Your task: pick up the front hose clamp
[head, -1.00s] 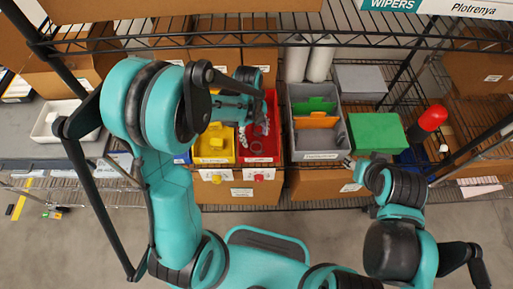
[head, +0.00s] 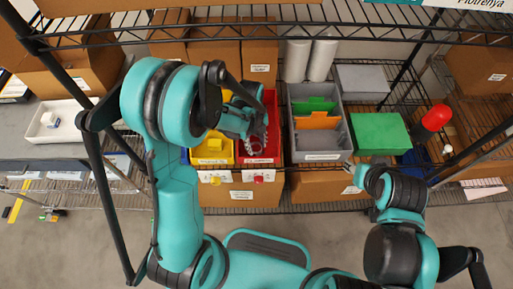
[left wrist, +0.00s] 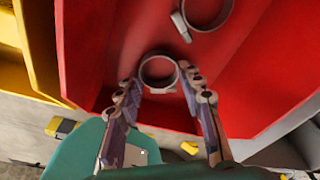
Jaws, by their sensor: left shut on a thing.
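The front hose clamp (left wrist: 143,72) is a metal ring in the left wrist view, held between the two fingertips of my left gripper (left wrist: 162,80). It is over the red bin (left wrist: 110,45), near its front wall; whether it touches the bin floor I cannot tell. A second hose clamp (left wrist: 184,27) lies farther back in the red bin, apart from my fingers. In the head view my left gripper (head: 257,132) reaches down into the red bin (head: 271,152) and hides part of it. My right gripper (head: 352,167) is small and partly hidden before the shelf, right of the grey bin.
A yellow bin (head: 212,157) stands directly left of the red bin. A grey bin (head: 319,155) with green and orange dividers stands to the right, then a green box (head: 351,134). A white tray (head: 65,133) is far left. A wire shelf runs above.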

